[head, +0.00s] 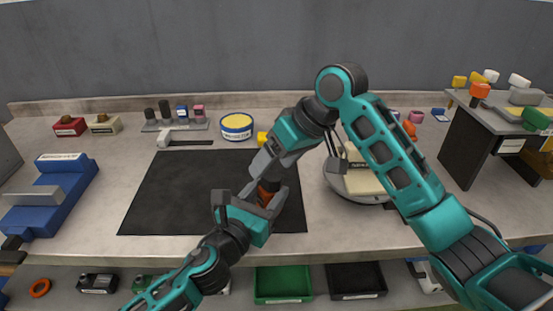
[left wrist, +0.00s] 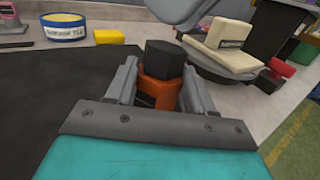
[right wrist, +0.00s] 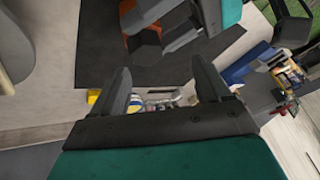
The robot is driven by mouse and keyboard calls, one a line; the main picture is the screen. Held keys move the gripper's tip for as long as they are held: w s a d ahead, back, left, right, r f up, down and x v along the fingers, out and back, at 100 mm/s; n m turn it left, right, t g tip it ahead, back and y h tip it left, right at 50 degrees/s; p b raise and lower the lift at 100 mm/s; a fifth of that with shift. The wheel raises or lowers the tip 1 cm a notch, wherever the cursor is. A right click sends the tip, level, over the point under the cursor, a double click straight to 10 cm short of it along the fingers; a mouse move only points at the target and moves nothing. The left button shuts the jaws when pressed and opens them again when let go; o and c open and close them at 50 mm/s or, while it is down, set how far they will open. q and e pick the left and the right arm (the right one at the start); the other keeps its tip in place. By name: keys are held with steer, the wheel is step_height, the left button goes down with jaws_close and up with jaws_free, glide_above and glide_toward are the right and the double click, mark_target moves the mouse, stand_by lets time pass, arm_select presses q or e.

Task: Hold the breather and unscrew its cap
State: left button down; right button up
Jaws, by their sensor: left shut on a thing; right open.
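The breather has an orange body (left wrist: 158,92) and a black faceted cap (left wrist: 163,56) on top. My left gripper (head: 261,200) is shut on the orange body and holds it above the black mat; the breather stands roughly upright in the left wrist view. My right gripper (head: 262,166) is open and empty, close above the breather. In the right wrist view the cap (right wrist: 143,47) lies beyond the open fingers, not between them.
The black mat (head: 165,195) covers the middle of the bench. A blue tub with a yellow top (head: 236,127) stands behind it, a blue vise-like fixture (head: 52,200) at left. A round turntable (head: 358,184) with a cream block is at right, partly behind my right arm.

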mark_target(282, 176)
arm_select(q)
steer(key=shift+r, duration=0.1)
arm_select(e)
steer(key=shift+m, duration=0.3)
steer(key=shift+w+d+f, duration=0.15)
steer(key=shift+d+f, duration=0.1)
steer(key=shift+f, duration=0.5)
steer(key=shift+w+d+f, duration=0.2)
steer(key=shift+f, duration=0.55)
steer(key=shift+w+d+f, duration=0.15)
steer(key=shift+d+f, duration=0.1)
steer(key=shift+f, duration=0.5)
steer(key=shift+c, duration=0.4)
